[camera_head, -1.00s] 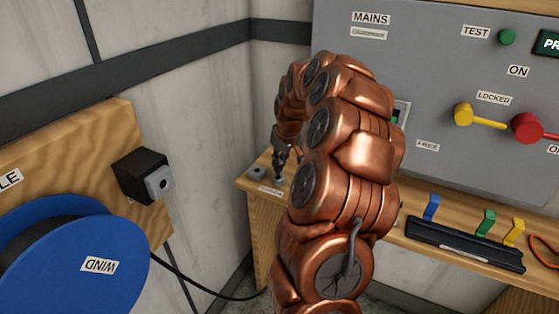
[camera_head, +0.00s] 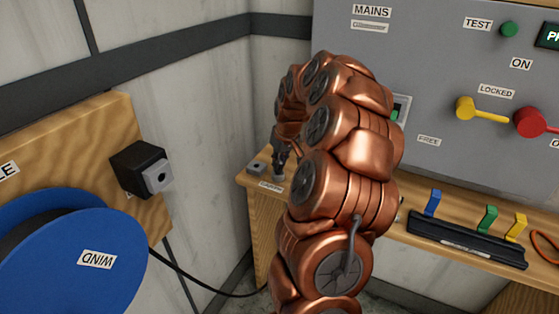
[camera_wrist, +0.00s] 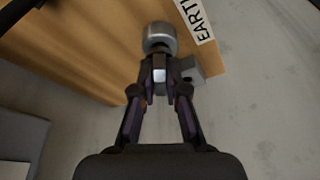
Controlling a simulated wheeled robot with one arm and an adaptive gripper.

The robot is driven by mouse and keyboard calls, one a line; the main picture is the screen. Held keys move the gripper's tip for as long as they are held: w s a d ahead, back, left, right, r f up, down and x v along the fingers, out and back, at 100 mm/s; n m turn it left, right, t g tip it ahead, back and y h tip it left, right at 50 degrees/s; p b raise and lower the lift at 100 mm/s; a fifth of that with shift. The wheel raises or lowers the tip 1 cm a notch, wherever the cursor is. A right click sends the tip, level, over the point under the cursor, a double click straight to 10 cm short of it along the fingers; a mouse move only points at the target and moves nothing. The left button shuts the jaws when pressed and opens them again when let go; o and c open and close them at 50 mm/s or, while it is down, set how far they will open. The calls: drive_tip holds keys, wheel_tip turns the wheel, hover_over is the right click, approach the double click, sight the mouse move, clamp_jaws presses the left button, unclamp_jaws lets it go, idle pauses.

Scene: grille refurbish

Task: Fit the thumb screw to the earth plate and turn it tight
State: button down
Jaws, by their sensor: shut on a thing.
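My gripper (camera_wrist: 160,73) points down over the left end of the wooden bench, its fingers shut on a small pale piece that I take for the thumb screw (camera_wrist: 160,76). A grey round cylinder (camera_wrist: 160,38) lies just beyond the fingertips. I cannot tell whether it is part of the screw or a seat below it. A grey block (camera_wrist: 190,72) is close beside the fingers and partly hidden. An EARTH label (camera_wrist: 197,20) lies nearby. In the head view my gripper (camera_head: 279,158) is small, with the grey block (camera_head: 257,168) to its left. The earth plate is not clearly distinguishable.
The grey mains panel (camera_head: 430,110) stands behind the bench (camera_head: 390,222), with yellow and red levers (camera_head: 465,108). A black strip with coloured clips (camera_head: 465,240) lies to the right. A blue reel (camera_head: 60,265) and a black box (camera_head: 140,170) are at left.

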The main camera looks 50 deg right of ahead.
drive_tip(key=shift+f, duration=0.45)
drive_tip(key=c, duration=1.1)
unclamp_jaws()
drive_tip(key=v, duration=1.2)
